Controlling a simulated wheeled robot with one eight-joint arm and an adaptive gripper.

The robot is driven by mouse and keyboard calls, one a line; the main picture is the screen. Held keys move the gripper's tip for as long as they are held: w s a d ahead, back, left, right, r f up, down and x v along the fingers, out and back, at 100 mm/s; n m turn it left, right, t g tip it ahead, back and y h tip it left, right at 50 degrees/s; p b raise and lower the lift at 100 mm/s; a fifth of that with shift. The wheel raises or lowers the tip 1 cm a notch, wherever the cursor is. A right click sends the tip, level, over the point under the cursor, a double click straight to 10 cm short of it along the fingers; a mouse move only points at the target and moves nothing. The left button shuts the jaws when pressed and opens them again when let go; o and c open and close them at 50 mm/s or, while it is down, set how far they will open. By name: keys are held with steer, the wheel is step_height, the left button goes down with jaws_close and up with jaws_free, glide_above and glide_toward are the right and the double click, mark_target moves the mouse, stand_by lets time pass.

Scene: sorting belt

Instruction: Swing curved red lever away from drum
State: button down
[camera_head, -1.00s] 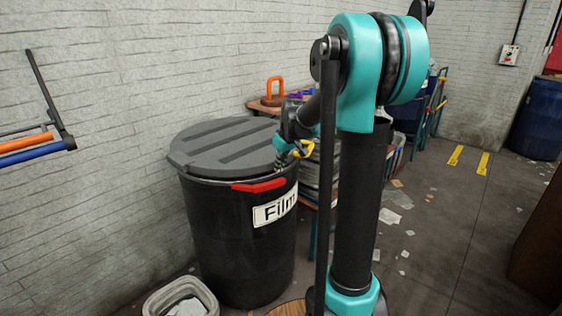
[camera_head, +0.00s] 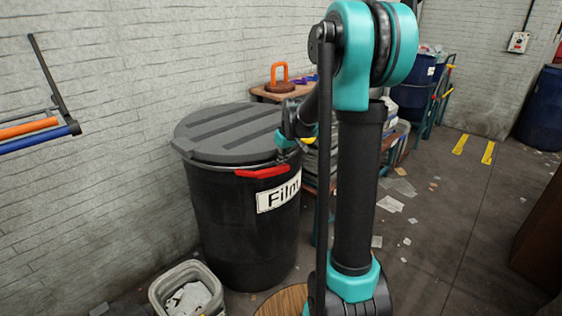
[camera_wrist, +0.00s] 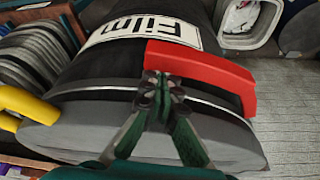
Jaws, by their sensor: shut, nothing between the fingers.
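The black drum (camera_head: 240,225) has a grey ribbed lid (camera_head: 225,133) and a white "Film" label (camera_head: 279,193). The curved red lever (camera_head: 263,172) lies along the drum's front rim, just under the lid. In the wrist view the lever (camera_wrist: 205,65) curves around the rim, with one end near my fingertips. My gripper (camera_wrist: 160,82) is shut and empty at that left end of the lever, over the rim. I cannot tell whether the fingers touch the lever. In the head view its fingers are small and partly hidden by my wrist.
A grey bin (camera_head: 186,288) with white scraps stands in front of the drum. A yellow handle (camera_wrist: 22,104) is left of my gripper in the wrist view. An orange handle on a round base (camera_head: 279,79) sits on a table behind. Scraps litter the floor at right.

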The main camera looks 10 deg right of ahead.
steer(key=shift+s+m, duration=0.5)
steer(key=shift+s, duration=0.3)
steer(key=s+a+m+g+h, duration=0.1)
steer(key=s+a+m+h, duration=0.3)
steer(key=s+a+m, duration=1.05)
steer(key=s+a, duration=0.1)
steer(key=a, duration=0.3)
steer(key=shift+s+a+g+h, duration=0.2)
steer(key=shift+a+g+h, duration=0.1)
steer(key=shift+a, duration=0.05)
steer(key=shift+a, duration=0.1)
